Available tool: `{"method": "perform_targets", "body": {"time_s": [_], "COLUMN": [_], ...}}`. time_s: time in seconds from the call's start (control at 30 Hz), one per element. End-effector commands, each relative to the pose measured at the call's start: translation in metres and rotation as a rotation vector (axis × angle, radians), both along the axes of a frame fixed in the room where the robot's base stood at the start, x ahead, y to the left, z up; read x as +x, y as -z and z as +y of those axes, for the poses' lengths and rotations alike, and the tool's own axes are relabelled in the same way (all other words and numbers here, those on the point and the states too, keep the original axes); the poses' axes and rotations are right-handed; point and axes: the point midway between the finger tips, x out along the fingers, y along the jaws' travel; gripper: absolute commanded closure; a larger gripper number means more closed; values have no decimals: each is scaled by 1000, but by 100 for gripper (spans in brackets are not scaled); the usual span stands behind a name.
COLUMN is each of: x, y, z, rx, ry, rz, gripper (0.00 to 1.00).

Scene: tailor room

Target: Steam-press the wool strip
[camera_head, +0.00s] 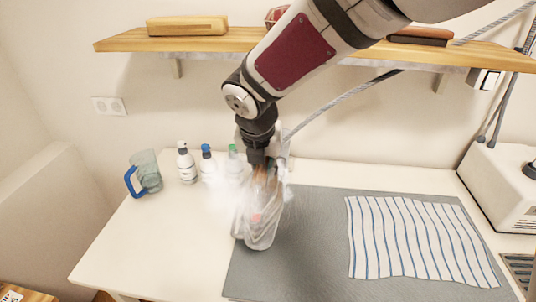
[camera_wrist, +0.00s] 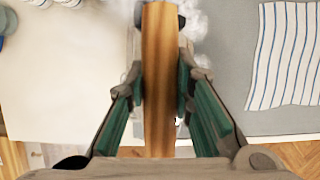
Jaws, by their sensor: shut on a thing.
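My gripper (camera_head: 265,165) is shut on the wooden handle (camera_wrist: 160,70) of a steam iron. The iron (camera_head: 262,230) has a pale, shiny body and stands over the left part of the grey pressing mat (camera_head: 310,240). White steam (camera_head: 225,195) billows around it, mostly on its left. A white cloth with blue stripes (camera_head: 420,240) lies flat on the mat's right side, apart from the iron. It also shows at the right in the wrist view (camera_wrist: 285,55). I cannot make out a separate wool strip. Steam and gripper hide what lies by the iron.
A glass jug with a blue handle (camera_head: 148,172) and several small bottles (camera_head: 186,163) stand at the table's back left. A white machine (camera_head: 500,185) with a hose stands at the right. A wooden shelf (camera_head: 210,42) overhangs the back. The table's front left is clear.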

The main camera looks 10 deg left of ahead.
Motion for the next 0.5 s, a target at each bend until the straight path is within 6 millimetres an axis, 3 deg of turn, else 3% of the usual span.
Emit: {"method": "perform_targets", "body": {"time_s": [0.5], "x": [1], "y": [3], "z": [0], "rx": [4], "ry": [-1], "rz": [-7], "gripper": [100]}}
